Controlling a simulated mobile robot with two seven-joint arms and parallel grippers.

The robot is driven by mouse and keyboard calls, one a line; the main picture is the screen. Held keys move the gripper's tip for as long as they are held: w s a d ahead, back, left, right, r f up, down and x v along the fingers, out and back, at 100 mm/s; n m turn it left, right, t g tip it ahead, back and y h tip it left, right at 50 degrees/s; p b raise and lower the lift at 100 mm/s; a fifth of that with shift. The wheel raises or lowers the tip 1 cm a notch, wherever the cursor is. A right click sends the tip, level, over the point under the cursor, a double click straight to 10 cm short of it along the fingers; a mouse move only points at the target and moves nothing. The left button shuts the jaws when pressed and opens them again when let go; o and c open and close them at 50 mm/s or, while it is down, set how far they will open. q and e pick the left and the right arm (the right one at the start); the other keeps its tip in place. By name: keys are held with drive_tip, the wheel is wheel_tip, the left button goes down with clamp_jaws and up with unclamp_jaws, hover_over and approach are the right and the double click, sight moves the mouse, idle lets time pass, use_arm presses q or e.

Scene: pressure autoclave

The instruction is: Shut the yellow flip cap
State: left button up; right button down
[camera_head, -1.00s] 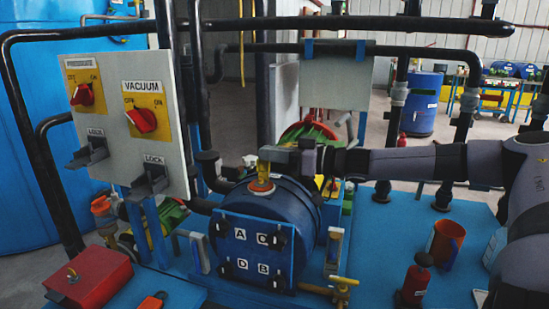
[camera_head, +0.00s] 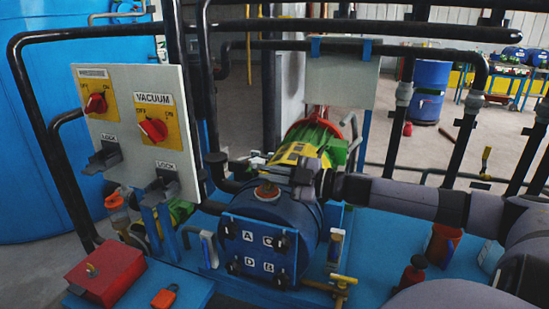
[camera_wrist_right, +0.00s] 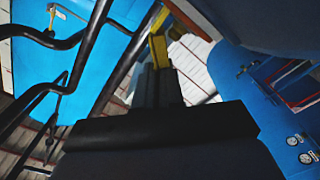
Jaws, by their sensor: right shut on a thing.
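The blue autoclave vessel (camera_head: 308,228) lies on the blue bench, its front plate lettered A to D. An orange-red round fitting (camera_head: 266,191) sits on its top. My right gripper (camera_head: 286,173) is just above and behind this fitting in the head view. In the right wrist view its dark fingers are shut on the yellow flip cap (camera_wrist_right: 158,50), a narrow yellow piece at their tips. In the head view the gripper mostly hides the cap, and I cannot tell its exact angle. My left gripper is not in view.
A panel (camera_head: 135,125) with two red switches stands at the left. A green and yellow machine (camera_head: 315,135) is close behind my gripper. Black pipes (camera_head: 440,47) cross above. A red box (camera_head: 105,272) and red containers (camera_head: 443,243) stand on the bench.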

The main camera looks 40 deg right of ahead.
sight(269, 202)
drive_tip(key=n, duration=0.2)
drive_tip(key=a+f+n+p, duration=0.1)
drive_tip(key=n, duration=0.1)
drive_tip(key=shift+s+f, duration=0.2)
drive_tip(key=n, duration=0.1)
drive_tip(key=f+n, duration=0.1)
drive_tip(key=n, duration=0.1)
drive_tip(key=shift+a, duration=0.15)
drive_tip(key=shift+f+n+b, duration=0.2)
drive_tip(key=shift+n+b, duration=0.15)
drive_tip(key=shift+n, duration=0.35)
drive_tip(key=c, duration=1.2)
unclamp_jaws()
drive_tip(key=shift+c, duration=0.2)
drive_tip(key=shift+f, duration=0.15)
